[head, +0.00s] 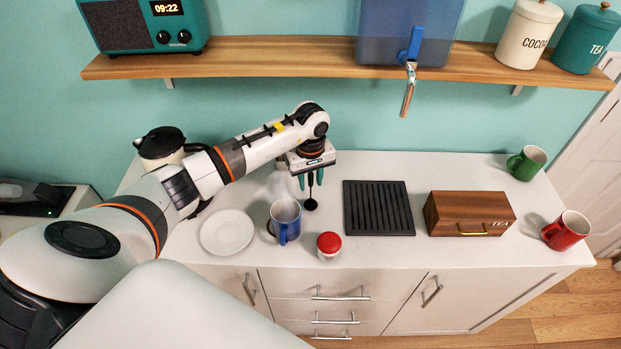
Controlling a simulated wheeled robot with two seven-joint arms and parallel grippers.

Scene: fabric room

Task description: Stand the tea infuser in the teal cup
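The tea infuser (311,204), a dark piece with a thin upright stem, is below my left gripper (311,180). The gripper points down with its teal fingertips apart, one on each side of the stem, and gaps seem to show between stem and fingers. I cannot tell whether the infuser rests on the counter. No clearly teal cup shows; a blue mug (285,222) stands just left of and nearer than the infuser, and a green mug (525,164) stands at the far right back. My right gripper is not in view.
On the white counter are a white plate (227,232), a red-lidded jar (329,246), a black slatted tray (379,208), a wooden tea box (470,214) and a red mug (566,231). A black-topped kettle (160,145) is behind my arm. A shelf (300,58) with a dispenser tap overhangs the back.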

